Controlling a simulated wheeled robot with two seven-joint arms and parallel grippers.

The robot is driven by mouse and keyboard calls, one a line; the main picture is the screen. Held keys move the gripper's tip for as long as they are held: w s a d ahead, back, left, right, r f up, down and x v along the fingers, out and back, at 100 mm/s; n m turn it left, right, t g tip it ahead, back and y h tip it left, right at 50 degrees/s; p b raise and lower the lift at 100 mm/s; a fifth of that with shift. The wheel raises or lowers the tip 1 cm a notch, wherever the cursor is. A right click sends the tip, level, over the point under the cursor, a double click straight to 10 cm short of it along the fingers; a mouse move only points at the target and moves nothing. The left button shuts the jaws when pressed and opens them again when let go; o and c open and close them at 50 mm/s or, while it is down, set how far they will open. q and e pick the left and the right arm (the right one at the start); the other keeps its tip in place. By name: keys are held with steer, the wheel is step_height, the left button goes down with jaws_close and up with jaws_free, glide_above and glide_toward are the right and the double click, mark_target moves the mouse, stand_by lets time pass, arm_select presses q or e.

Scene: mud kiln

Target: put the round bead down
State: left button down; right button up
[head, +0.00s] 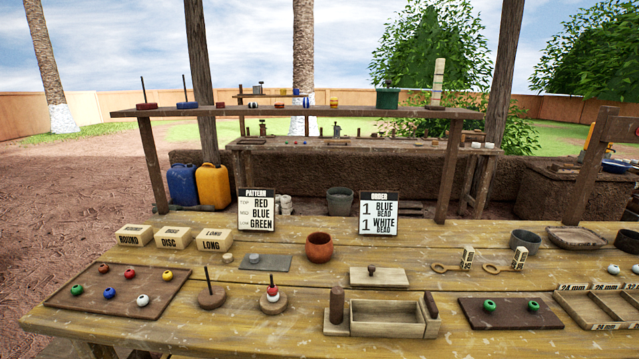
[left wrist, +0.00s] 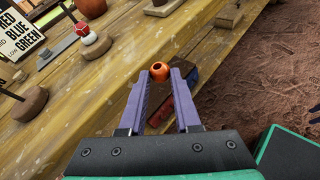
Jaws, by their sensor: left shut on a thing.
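The round bead (left wrist: 160,71) is orange-red with a dark hole. In the left wrist view it sits between the tips of my left gripper (left wrist: 160,75), which is shut on it. The bead appears near the table's front edge; its height above what lies below is unclear. The block reading ROUND (head: 134,235) stands with the DISC and LONG blocks at the table's left. A dark board (head: 75,289) in front of them holds several coloured beads.
A spindle stand (head: 273,303) carries a red and a white bead; an empty spindle stand (head: 211,298) is beside it.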

arm_select(q)
steer(key=s+a+f+n+t+y, duration=0.2)
steer(key=s+a+f+n+y, duration=0.1)
steer(key=s+f, duration=0.3)
steer(key=s+a, duration=0.1)
steer(key=s, duration=0.1)
steer(key=shift+s+f+n, duration=0.2)
steer(key=shift+s+n, duration=0.1)
steer(key=shift+s, duration=0.05)
steer(key=shift+y, duration=0.3)
steer(key=shift+w+r+n+t+y, duration=0.25)
steer(key=shift+n+t+y, duration=0.25)
steer(key=shift+n+y, duration=0.3)
